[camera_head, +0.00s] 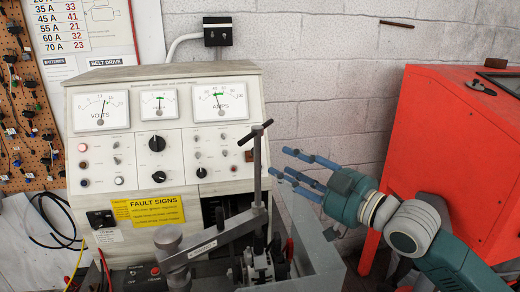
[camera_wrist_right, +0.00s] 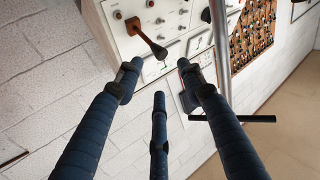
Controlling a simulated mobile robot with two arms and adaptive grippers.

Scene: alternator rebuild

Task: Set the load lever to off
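What looks like the load lever (camera_wrist_right: 148,36) stands out from the grey-white tester cabinet in the right wrist view. My left gripper is out of view.
A grey upright post (camera_head: 257,170) with a black T-handle (camera_head: 255,132) stands between the right gripper and the cabinet front (camera_head: 130,147). The T-handle also shows in the wrist view (camera_wrist_right: 245,118). A red cabinet (camera_head: 430,140) stands at the right. Bare wall lies between.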

